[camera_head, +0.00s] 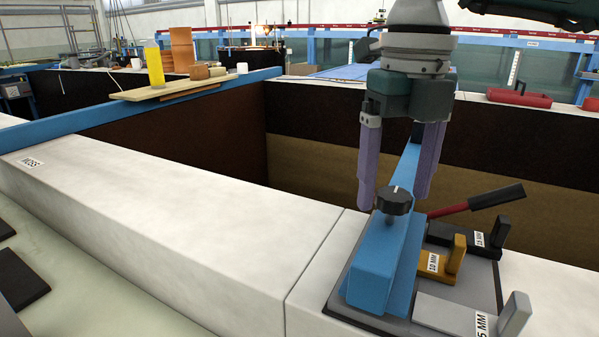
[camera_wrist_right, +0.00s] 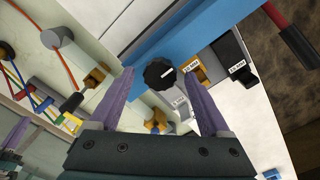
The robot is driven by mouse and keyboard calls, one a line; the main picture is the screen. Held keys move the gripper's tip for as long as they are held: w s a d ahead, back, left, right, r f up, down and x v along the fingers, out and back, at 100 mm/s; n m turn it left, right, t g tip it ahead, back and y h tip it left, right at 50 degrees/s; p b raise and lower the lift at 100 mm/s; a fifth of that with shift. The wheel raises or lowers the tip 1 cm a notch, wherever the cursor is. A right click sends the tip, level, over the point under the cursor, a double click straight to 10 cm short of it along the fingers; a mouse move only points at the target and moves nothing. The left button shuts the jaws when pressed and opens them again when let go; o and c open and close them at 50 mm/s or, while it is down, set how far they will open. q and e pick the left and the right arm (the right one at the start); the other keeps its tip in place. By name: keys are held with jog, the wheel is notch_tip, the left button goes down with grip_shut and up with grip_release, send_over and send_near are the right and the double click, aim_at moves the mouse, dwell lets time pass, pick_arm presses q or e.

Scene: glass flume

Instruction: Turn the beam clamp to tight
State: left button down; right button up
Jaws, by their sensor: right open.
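The beam clamp's black knob (camera_head: 395,200) sits on top of the blue beam (camera_head: 372,262) at the wall's edge. A short white mark shows on its top. In the right wrist view the knob (camera_wrist_right: 160,74) lies between my fingertips, with its white mark pointing right. My right gripper (camera_head: 394,204) points down, its purple fingers apart on either side of the knob. In the right wrist view my right gripper (camera_wrist_right: 159,76) is open and empty; I cannot tell whether either finger touches the knob. What looks like part of my left gripper (camera_wrist_right: 14,140) shows at the lower left edge.
Beside the beam on a grey plate stand a yellow block (camera_head: 444,262), a black block (camera_head: 470,236) and a grey block (camera_head: 470,318). A red and black handle (camera_head: 475,200) sticks out behind them. The white wall top (camera_head: 180,220) to the left is clear.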

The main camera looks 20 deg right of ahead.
aim_at(394, 194)
notch_tip(394, 194, up, 10)
jog(key=shift+b, duration=0.45)
jog(key=shift+f, duration=0.1)
